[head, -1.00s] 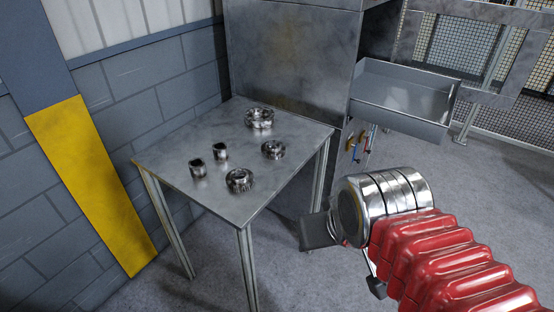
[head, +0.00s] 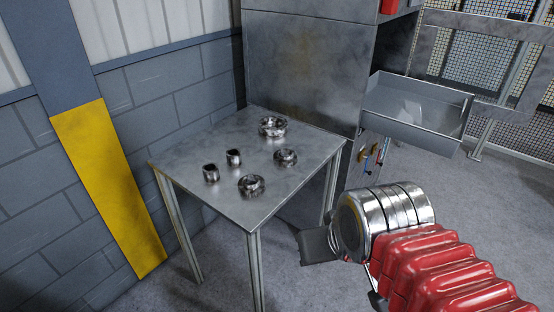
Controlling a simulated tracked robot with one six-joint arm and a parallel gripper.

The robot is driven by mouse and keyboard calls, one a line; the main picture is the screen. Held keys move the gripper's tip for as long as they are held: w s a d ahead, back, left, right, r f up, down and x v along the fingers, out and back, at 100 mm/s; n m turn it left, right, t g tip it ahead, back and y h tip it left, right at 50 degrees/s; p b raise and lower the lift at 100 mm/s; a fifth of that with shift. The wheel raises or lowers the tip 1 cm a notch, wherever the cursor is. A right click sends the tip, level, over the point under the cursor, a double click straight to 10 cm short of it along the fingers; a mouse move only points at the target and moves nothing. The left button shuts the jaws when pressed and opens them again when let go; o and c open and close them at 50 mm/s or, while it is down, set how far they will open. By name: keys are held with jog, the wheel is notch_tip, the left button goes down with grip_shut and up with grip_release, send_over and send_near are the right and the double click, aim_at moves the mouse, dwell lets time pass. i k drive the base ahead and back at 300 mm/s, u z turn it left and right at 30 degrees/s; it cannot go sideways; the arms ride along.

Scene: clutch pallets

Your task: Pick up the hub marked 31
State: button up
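Several dark metal parts stand on a steel table (head: 190,176). Two are small cylinders: one at the left (head: 211,173) and one behind it to the right (head: 233,157). Three are wider ring-shaped parts: one near the front (head: 251,185), one at the right (head: 285,157) and one at the back (head: 272,127). No marking can be read, so I cannot tell which is the hub marked 31. My gripper (head: 320,246) is in front of the table's right side, apart from the parts. One dark finger shows clearly; the rest is hidden behind my wrist.
A grey metal cabinet (head: 300,60) stands right behind the table. An open metal tray (head: 410,131) juts out to the right of it. A block wall with a yellow panel (head: 108,180) is at the left. Mesh fencing is at the back right. Floor is clear at the right.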

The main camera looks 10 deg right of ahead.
aim_at(290, 161)
jog(key=u, duration=4.05)
jog(key=k, duration=1.3)
jog(key=u, duration=0.05)
